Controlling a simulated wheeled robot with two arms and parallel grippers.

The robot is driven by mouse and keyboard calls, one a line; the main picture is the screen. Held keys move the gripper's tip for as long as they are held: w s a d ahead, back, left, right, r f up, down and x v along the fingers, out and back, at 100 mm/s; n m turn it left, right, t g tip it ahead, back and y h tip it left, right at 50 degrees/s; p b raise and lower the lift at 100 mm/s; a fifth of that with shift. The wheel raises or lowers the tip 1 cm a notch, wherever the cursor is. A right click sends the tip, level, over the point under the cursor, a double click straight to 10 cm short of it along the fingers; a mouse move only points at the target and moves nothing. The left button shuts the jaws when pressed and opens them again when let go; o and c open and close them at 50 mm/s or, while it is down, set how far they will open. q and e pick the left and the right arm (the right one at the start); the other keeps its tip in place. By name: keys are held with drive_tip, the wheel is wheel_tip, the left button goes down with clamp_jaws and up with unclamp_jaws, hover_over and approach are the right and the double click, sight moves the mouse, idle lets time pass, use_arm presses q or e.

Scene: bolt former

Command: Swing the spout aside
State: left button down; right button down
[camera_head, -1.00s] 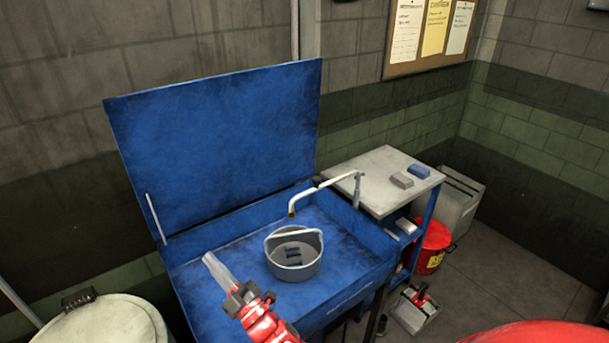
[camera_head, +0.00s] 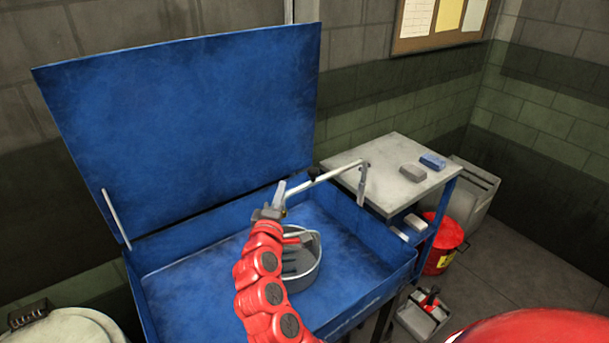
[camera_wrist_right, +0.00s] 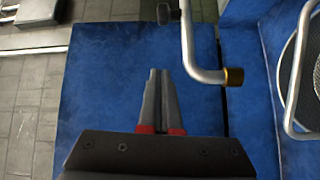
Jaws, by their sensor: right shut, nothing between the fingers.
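The spout (camera_head: 338,174) is a thin pale metal pipe that reaches left over the blue basin from a short upright post at the basin's right rim. It also shows in the right wrist view (camera_wrist_right: 188,42), bent at its lower end, with a brass tip and a dark knob on it. My right gripper (camera_head: 280,192) is at the spout's free end and partly covers it in the head view. In the right wrist view its fingers (camera_wrist_right: 159,76) are shut and empty, left of the pipe, with a gap showing between. My left gripper is not in view.
A round grey basket (camera_head: 312,272) stands in the basin (camera_head: 190,275), under and behind my right arm. The basin's blue lid (camera_head: 190,120) stands open. A grey side table (camera_head: 385,190) with two small blocks adjoins on the right. The basin's left part is clear.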

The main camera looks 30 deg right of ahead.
sight(302, 185)
drive_tip(key=shift+s+a+r, duration=0.15)
drive_tip(key=shift+s, duration=0.1)
drive_tip(key=shift+w, duration=0.1)
drive_tip(key=w+d+p, duration=0.1)
drive_tip(key=d, duration=0.1)
drive_tip(key=w+d+p, duration=0.2)
drive_tip(key=d, duration=0.1)
drive_tip(key=w+d+p, duration=0.1)
drive_tip(key=d+p, duration=0.1)
drive_tip(key=d, duration=0.1)
drive_tip(key=shift+w+d, duration=0.1)
drive_tip(key=shift+w, duration=0.3)
drive_tip(key=shift+s, duration=0.1)
